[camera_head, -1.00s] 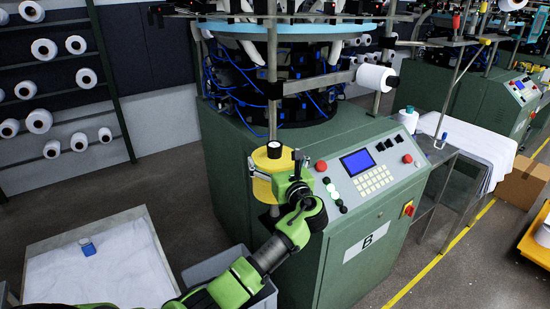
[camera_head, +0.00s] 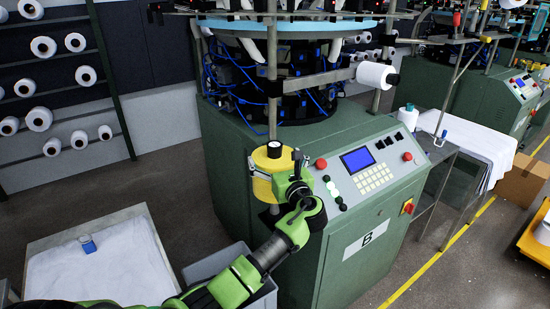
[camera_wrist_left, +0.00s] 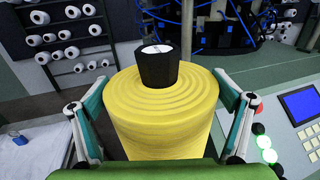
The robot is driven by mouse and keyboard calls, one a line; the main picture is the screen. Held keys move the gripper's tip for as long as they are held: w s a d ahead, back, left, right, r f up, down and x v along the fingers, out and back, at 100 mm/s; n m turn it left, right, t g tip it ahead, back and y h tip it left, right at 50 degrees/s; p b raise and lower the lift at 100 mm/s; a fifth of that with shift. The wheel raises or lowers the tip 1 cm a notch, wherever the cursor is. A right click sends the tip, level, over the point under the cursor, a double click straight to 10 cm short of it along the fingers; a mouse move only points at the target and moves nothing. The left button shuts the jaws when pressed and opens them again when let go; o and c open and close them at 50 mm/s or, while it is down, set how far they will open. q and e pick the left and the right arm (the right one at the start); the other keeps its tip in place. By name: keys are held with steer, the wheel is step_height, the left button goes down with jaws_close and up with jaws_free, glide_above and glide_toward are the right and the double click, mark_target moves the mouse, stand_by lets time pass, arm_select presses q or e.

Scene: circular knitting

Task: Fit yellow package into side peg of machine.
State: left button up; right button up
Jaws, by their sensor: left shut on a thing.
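The yellow package (camera_head: 266,157) is a ridged yarn cone beside the front-left side of the green knitting machine (camera_head: 233,150). It stands upright, and a black piece (camera_wrist_left: 157,70) with a white top sticks up from its centre. I cannot tell whether that piece is the side peg or the package's core. My left gripper (camera_head: 262,175) is shut on the yellow package; in the left wrist view its fingers lie on either side of the package (camera_wrist_left: 165,110). The package's underside is hidden. My right gripper is not in view.
A vertical pole (camera_head: 272,90) rises right behind the package. The control panel (camera_head: 360,175) is close on the right. A white spool (camera_head: 376,75) sits on a bracket above. A grey bin (camera_head: 215,263) is below, and a white-lined tray (camera_head: 105,255) is at lower left.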

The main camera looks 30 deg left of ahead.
arm_select(q)
steer(key=shift+f, duration=3.2)
stand_by(4.8)
